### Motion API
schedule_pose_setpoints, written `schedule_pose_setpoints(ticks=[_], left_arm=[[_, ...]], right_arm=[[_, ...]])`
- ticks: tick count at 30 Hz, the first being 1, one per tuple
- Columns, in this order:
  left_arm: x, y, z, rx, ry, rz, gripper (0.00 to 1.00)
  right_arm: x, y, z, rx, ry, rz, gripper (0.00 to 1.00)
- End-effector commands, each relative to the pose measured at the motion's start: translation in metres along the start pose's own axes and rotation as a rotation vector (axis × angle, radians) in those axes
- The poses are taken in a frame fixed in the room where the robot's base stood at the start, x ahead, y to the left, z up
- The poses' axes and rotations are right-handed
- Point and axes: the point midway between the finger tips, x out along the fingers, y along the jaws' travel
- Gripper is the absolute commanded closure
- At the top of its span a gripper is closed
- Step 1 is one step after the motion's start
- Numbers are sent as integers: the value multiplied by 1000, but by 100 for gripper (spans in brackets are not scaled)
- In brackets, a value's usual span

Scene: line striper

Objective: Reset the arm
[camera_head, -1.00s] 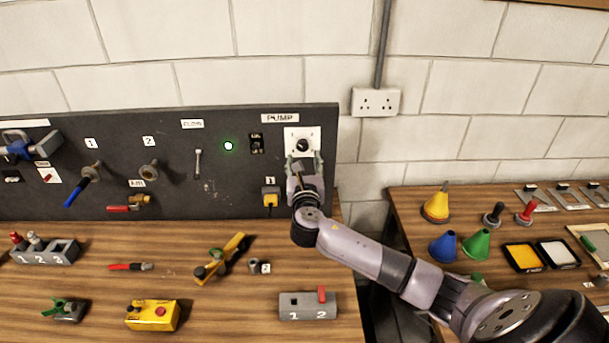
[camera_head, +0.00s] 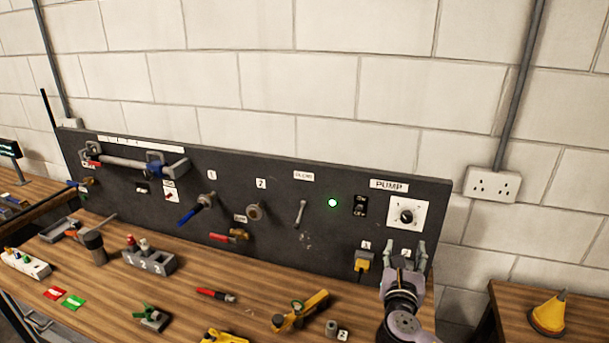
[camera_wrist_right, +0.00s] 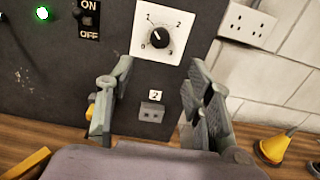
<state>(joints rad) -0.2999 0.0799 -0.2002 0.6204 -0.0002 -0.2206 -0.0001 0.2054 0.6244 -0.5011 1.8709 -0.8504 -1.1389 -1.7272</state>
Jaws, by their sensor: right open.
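My right gripper (camera_head: 405,252) is open and empty in front of the right end of the dark panel (camera_head: 330,240), just below the pump dial (camera_head: 406,215). In the right wrist view its two fingers (camera_wrist_right: 158,105) stand wide apart. The black dial knob (camera_wrist_right: 159,37) shows above and beyond them, apart from the fingers. A grey socket (camera_wrist_right: 151,112) marked 2 shows on the panel between the fingers. My left gripper does not show.
A yellow plug (camera_head: 362,261) sits in the panel left of my right gripper. An ON/OFF switch (camera_head: 360,206) and a lit green lamp (camera_head: 332,203) are further left. A yellow lever tool (camera_head: 300,311) lies on the bench. A yellow funnel (camera_head: 548,314) stands on the right table.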

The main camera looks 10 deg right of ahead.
Motion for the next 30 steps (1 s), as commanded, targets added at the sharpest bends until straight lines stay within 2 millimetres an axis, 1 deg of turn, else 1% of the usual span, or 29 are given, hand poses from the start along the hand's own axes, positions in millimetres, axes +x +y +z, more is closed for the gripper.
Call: schedule_pose_setpoints(ticks=[2,4,5,7,8,9,11,12,14,15,16,18,21,24,30], left_arm=[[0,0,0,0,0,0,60],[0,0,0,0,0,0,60],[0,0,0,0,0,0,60],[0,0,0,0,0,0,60],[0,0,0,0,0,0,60],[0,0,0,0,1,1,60],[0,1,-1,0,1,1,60],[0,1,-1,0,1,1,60],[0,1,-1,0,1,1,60],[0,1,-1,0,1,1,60],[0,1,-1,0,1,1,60],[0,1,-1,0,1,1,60],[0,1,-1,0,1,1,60],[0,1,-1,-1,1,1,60],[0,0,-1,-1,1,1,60]], right_arm=[[-5,0,-7,43,25,-1,52],[-17,0,-22,147,81,-11,52],[-24,0,-31,213,116,-20,52],[-48,-2,-57,412,221,-59,52],[-61,-3,-70,512,273,-85,52],[-80,-5,-87,652,345,-132,52],[-110,-8,-111,866,452,-221,52],[-131,-10,-124,1002,515,-292,52],[-163,-13,-143,1194,600,-412,52],[-184,-16,-153,1311,647,-499,52],[-198,-18,-159,1390,676,-564,52],[-228,-21,-169,1548,727,-709,52],[-264,-24,-178,1720,769,-896,52],[-293,-28,-182,1850,786,-1068,52],[-344,-33,-183,2041,777,-1391,52]])
